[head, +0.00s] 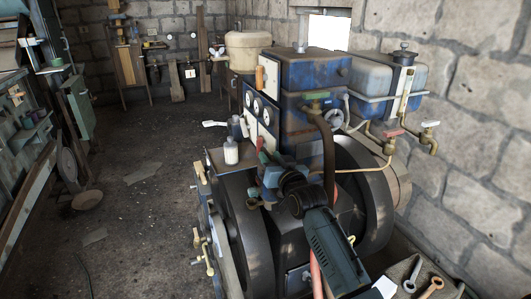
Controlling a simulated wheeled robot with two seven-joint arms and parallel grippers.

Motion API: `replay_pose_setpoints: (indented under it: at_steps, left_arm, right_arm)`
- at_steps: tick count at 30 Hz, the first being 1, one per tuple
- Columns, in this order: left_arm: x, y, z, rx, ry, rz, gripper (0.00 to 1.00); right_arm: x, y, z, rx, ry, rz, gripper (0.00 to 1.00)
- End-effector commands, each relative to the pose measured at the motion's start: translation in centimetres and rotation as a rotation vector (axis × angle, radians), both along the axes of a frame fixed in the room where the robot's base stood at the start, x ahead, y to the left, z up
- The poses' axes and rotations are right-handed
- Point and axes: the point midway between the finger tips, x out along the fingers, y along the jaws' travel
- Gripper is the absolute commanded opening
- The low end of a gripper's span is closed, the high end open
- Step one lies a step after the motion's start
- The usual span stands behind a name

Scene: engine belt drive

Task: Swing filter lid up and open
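The engine (300,95) stands in the middle, with a blue upper body and large dark wheels below. I cannot tell for certain which part of it is the filter lid. My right arm comes up from the bottom, and its gripper (264,172) is in front of the engine, near the small shelf and below the white gauge panel. The fingers are small and dark against the engine, so I cannot tell whether they are open or touch anything. My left gripper is not in view.
A white bottle (231,151) stands on the small shelf left of my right gripper. A panel with round gauges (262,112) is just above. Blue-grey tanks (385,75) and brass taps are at right. Wrenches (432,288) lie at bottom right. The floor at left is mostly clear.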

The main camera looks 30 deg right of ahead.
Motion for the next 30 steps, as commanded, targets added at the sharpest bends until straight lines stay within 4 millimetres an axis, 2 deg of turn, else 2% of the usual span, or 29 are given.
replay_pose_setpoints:
  at_steps: [3, 9, 22, 30]
  left_arm:
    - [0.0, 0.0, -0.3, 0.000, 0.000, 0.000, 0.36]
    - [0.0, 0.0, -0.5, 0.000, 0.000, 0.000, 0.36]
    - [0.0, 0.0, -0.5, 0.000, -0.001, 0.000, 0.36]
    - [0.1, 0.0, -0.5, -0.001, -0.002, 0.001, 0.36]
  right_arm:
    - [1.9, -0.1, 0.0, -0.001, 0.000, 0.000, 0.32]
    - [3.9, -0.2, -0.1, -0.001, 0.000, 0.000, 0.32]
    - [4.5, -0.2, 0.0, -0.002, 0.001, 0.000, 0.32]
    - [4.5, -0.2, 0.0, -0.001, 0.001, 0.000, 0.00]
